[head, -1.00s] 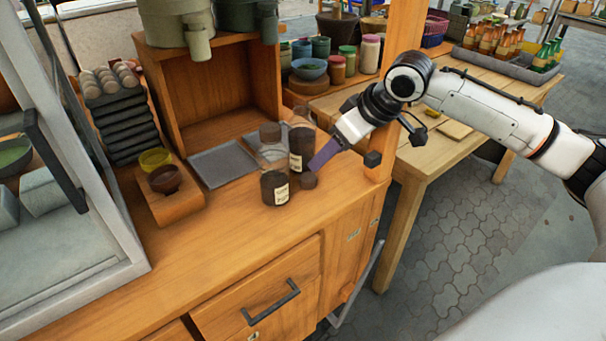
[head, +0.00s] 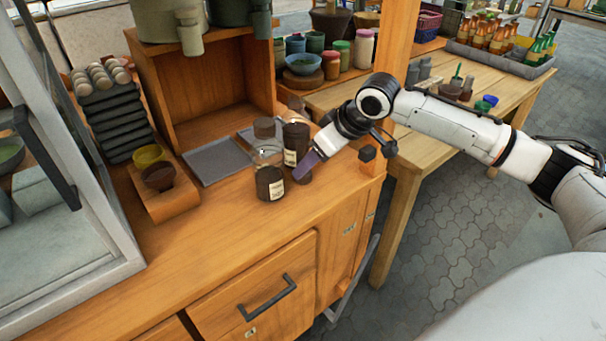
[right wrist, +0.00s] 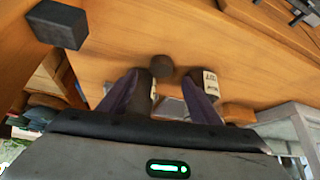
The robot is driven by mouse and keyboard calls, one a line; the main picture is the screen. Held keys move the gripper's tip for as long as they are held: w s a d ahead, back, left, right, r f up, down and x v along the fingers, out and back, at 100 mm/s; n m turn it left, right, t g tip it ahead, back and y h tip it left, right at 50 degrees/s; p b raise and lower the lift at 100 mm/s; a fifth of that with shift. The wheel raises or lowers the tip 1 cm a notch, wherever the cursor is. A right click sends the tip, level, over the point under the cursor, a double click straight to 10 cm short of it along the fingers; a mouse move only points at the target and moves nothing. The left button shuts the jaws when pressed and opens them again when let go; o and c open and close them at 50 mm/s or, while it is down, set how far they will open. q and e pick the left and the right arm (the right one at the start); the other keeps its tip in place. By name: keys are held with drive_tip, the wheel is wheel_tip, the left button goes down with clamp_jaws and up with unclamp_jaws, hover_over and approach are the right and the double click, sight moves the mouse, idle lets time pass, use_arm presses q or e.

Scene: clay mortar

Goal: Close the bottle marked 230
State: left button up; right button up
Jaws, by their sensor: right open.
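Two dark bottles with pale labels stand close together on the wooden counter. I cannot read 230 on either label. My right gripper (head: 306,166) is low beside the bottles. A labelled bottle (right wrist: 210,82) shows beside the right finger.
A grey tray (head: 215,162) lies behind the bottles, left. A wooden stand with small bowls (head: 158,177) is further left. The front counter is clear.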

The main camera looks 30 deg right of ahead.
sight(307, 174)
drive_tip(key=x, duration=0.4)
drive_tip(key=shift+s+f, duration=0.1)
drive_tip(key=shift+f, duration=0.05)
drive_tip(key=c, duration=1.1)
